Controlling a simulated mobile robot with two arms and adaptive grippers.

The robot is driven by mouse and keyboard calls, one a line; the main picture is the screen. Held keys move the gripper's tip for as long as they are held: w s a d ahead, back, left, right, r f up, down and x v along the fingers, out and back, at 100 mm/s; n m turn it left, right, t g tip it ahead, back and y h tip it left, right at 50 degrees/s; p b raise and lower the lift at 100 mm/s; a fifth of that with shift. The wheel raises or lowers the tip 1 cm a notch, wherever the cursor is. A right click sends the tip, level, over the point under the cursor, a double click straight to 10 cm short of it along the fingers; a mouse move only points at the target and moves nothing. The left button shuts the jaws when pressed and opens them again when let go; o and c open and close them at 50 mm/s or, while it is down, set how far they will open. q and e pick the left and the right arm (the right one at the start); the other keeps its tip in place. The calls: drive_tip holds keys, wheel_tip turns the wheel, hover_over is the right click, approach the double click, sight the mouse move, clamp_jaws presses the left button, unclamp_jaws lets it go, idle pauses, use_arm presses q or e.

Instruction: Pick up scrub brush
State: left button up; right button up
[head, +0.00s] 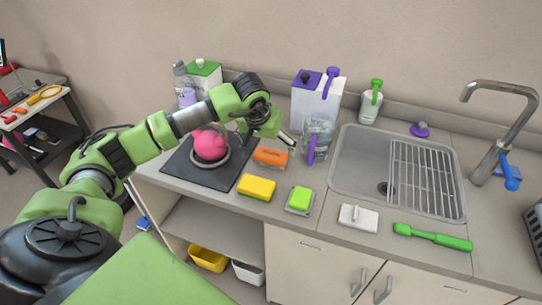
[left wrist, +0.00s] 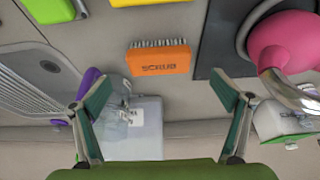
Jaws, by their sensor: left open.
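The scrub brush is an orange block (head: 270,157) with dark lettering, lying on the counter between the dark mat and the clear jug. In the left wrist view the brush (left wrist: 159,60) shows its lettered orange side and a strip of grey bristles, in the upper middle. My left gripper (head: 283,136) is above and just behind the brush in the head view. In the left wrist view its two green-padded fingers (left wrist: 163,92) are spread wide and empty, with the brush ahead of them and apart from both. My right gripper is in neither view.
A pink kettlebell-like object (head: 209,143) sits in a grey ring on the dark mat (head: 180,165), left of the brush. A yellow sponge (head: 257,187) and a green block (head: 300,198) lie in front. A clear jug (head: 318,135) stands close on the right, beside the sink (head: 362,160).

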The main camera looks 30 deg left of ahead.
sight(271, 154)
use_arm(q)
drive_tip(key=shift+w+f, duration=0.25)
drive_tip(key=shift+f, duration=0.4)
drive_tip(key=shift+w+f+p, duration=0.1)
drive_tip(key=shift+f+p, duration=0.1)
drive_tip(key=shift+p, duration=0.1)
drive_tip(key=p+x, duration=0.2)
drive_tip(key=x, duration=0.2)
drive_tip(key=shift+w, duration=0.15)
drive_tip(key=shift+w+a+f, duration=0.1)
drive_tip(key=shift+w+f, duration=0.05)
drive_tip(key=shift+f, duration=0.2)
drive_tip(key=c, duration=1.2)
